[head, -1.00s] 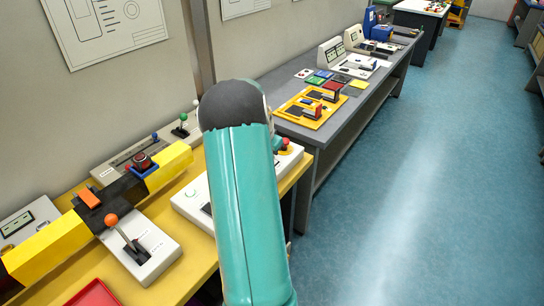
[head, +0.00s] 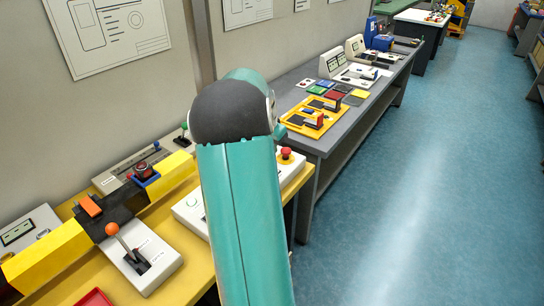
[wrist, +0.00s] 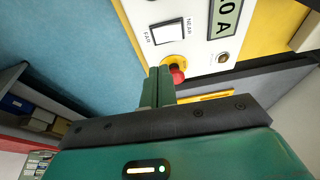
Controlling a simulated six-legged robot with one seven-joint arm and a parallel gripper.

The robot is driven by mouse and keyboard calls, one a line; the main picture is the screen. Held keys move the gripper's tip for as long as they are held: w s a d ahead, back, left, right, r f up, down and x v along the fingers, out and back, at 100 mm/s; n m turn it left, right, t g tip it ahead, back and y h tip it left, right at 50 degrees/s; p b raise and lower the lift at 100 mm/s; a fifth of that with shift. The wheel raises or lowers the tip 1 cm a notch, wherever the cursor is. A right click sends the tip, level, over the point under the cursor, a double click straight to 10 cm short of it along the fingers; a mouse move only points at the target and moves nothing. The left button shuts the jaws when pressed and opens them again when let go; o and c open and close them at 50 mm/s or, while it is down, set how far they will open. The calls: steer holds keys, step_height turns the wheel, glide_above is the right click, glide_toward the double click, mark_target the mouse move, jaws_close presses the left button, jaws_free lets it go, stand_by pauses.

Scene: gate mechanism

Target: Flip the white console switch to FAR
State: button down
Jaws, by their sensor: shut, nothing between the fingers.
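The white console (head: 292,167) stands on the yellow table, its middle hidden behind my arm in the head view. In the wrist view the console (wrist: 200,55) shows at the top, with a white rocker switch (wrist: 168,30) in a dark frame. FAR is printed at the switch's left end and NEAR at its right end. Which end is pressed I cannot tell. My gripper (wrist: 160,72) is shut and empty, its fingertips just below the switch in the picture, close to a red button (wrist: 177,75). Contact cannot be made out. The gripper is hidden in the head view.
The red button also shows in the head view (head: 286,154). An orange-knobbed lever box (head: 140,258) and a yellow-and-black bar (head: 50,250) are at left. A grey bench (head: 325,140) with panels stands beyond. The blue floor at right is clear.

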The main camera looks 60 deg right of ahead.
steer(key=v, duration=0.2)
steer(key=s+v, duration=0.1)
steer(key=v, duration=0.1)
steer(key=shift+a+r, duration=0.1)
steer(key=shift+r, duration=0.1)
stand_by(0.3)
steer(key=w+a+r+n+t+y, duration=0.15)
steer(key=w+a+r+n, duration=0.3)
steer(key=a, duration=0.95)
steer(key=w+a+r+n+t, duration=0.2)
steer(key=w+a+r+n, duration=0.25)
steer(key=a, duration=0.85)
steer(key=s+a+n, duration=0.3)
steer(key=a, duration=0.6)
steer(key=s+a+n+t+y, duration=0.1)
steer(key=s+a+n, duration=0.2)
steer(key=a, duration=0.6)
steer(key=s+a+f+n+t+y, duration=0.1)
steer(key=s+a+n, duration=0.2)
steer(key=a, duration=0.6)
steer(key=shift+s+n, duration=0.2)
steer(key=shift+n, duration=0.8)
steer(key=shift+d+f+t, duration=0.1)
steer(key=shift+t, duration=0.15)
